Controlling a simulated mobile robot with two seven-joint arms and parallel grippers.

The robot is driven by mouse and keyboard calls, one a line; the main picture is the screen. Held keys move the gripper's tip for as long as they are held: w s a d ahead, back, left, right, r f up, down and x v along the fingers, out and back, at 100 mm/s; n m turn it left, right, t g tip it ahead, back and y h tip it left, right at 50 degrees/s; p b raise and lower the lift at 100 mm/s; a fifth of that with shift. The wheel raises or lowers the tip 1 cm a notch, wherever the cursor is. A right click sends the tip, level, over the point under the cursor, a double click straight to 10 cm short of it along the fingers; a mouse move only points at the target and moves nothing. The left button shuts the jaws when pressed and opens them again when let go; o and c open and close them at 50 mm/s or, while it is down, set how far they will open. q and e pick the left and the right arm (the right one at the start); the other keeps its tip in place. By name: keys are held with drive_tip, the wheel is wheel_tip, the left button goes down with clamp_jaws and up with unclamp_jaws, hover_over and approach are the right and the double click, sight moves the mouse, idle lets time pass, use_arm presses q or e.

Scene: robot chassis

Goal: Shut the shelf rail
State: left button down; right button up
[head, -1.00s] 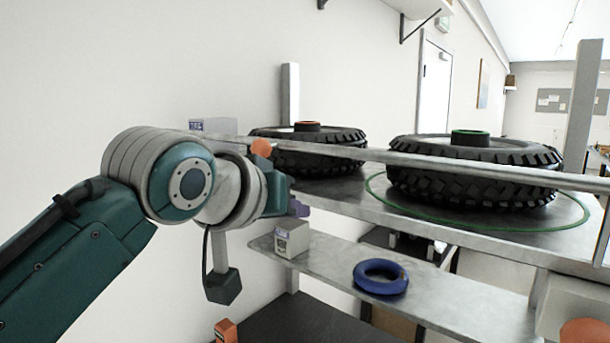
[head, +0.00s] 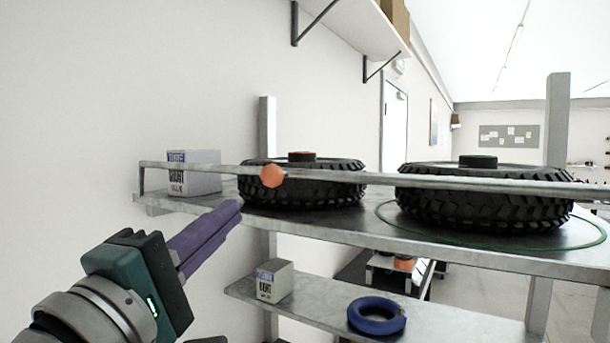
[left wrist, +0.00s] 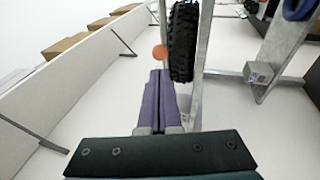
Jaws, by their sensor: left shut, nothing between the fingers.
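The shelf rail (head: 345,178) is a thin grey metal bar running across the front of the upper shelf, just above its edge. An orange ball knob (head: 272,175) sits on it toward the left; the ball also shows in the left wrist view (left wrist: 160,52). My left gripper (head: 236,209) has purple fingers pressed together and empty. In the head view its tips appear below and left of the knob, near the shelf's front edge; contact cannot be told. In the left wrist view the fingers (left wrist: 160,75) point toward the ball. My right gripper is not in view.
Two black tires (head: 482,200) (head: 318,188) lie on the upper shelf (head: 300,222) behind the rail, with a white box (head: 205,182) at its left end. The lower shelf (head: 325,300) holds a small box (head: 273,280) and a blue ring (head: 376,316). A wall stands at the left.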

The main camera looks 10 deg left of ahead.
sight(267, 180)
use_arm(q)
drive_tip(key=p+x, duration=0.2)
drive_tip(key=x, duration=0.5)
drive_tip(key=shift+w+d+r, duration=0.1)
drive_tip(key=shift+w+r, duration=0.15)
drive_tip(key=shift+w, duration=0.3)
drive_tip(key=shift+f, duration=0.1)
